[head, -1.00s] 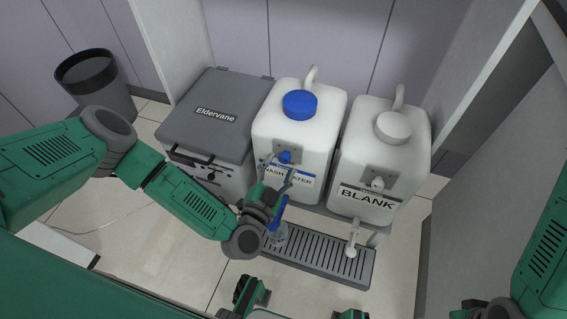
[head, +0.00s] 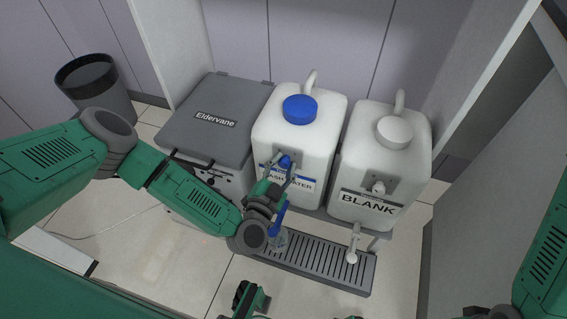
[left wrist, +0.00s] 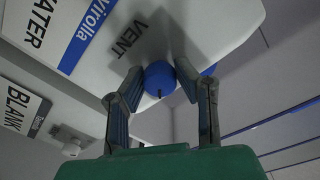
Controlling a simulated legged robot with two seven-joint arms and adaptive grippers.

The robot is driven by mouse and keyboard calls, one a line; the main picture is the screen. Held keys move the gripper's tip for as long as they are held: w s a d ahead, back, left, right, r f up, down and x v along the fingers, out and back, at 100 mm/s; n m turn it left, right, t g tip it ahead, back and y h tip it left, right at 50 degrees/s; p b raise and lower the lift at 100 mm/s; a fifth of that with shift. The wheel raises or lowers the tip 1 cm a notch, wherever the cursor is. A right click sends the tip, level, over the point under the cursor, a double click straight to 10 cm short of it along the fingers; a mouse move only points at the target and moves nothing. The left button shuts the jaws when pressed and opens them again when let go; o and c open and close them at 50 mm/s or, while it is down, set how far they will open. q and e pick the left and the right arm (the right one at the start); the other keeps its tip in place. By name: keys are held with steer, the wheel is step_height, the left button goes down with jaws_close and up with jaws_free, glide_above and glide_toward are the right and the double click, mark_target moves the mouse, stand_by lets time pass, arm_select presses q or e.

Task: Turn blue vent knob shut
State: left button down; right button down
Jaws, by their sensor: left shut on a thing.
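The blue vent knob (head: 285,161) is on the upper front of the white wash-water container (head: 322,130), above its label. In the left wrist view, the round blue knob (left wrist: 159,79) sits beside the word VENT, with a small dark mark on its face. My left gripper (head: 280,167) reaches up to it from the front. Its two fingers (left wrist: 161,73) stand on either side of the knob and are shut on it. The fingers hide part of the knob in the head view.
The BLANK container (head: 370,150) stands to the right with its own pale vent knob (head: 378,187). Below are a blue tap (head: 280,220) and a slotted drip tray (head: 325,265). A grey Eldervane box (head: 215,120) stands left, and a dark bin (head: 97,88) farther left.

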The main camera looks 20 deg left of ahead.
arm_select(q)
steer(key=shift+d+r+n+p, duration=0.15)
steer(key=shift+r+n+p, duration=0.15)
steer(key=shift+n+p, duration=0.65)
steer(key=shift+f+n+p, duration=0.1)
steer(key=shift+n+p, duration=0.35)
steer(key=shift+p, duration=0.45)
steer(key=shift+f+n, duration=0.1)
steer(key=shift+n, duration=0.4)
steer(key=n, duration=0.3)
steer(key=shift+f+n, duration=0.15)
steer(key=shift+n, duration=0.25)
steer(key=n, duration=0.3)
steer(key=shift+s+n, duration=0.1)
steer(key=shift+n, duration=0.3)
steer(key=n+y+b, duration=0.1)
steer(key=n, duration=0.5)
steer(key=shift+f+n, duration=0.15)
steer(key=shift+n, duration=0.25)
steer(key=shift+s, duration=0.1)
steer(key=c, duration=1.2)
jaws_free()
steer(key=shift+a+t, duration=0.2)
steer(key=shift+t, duration=0.1)
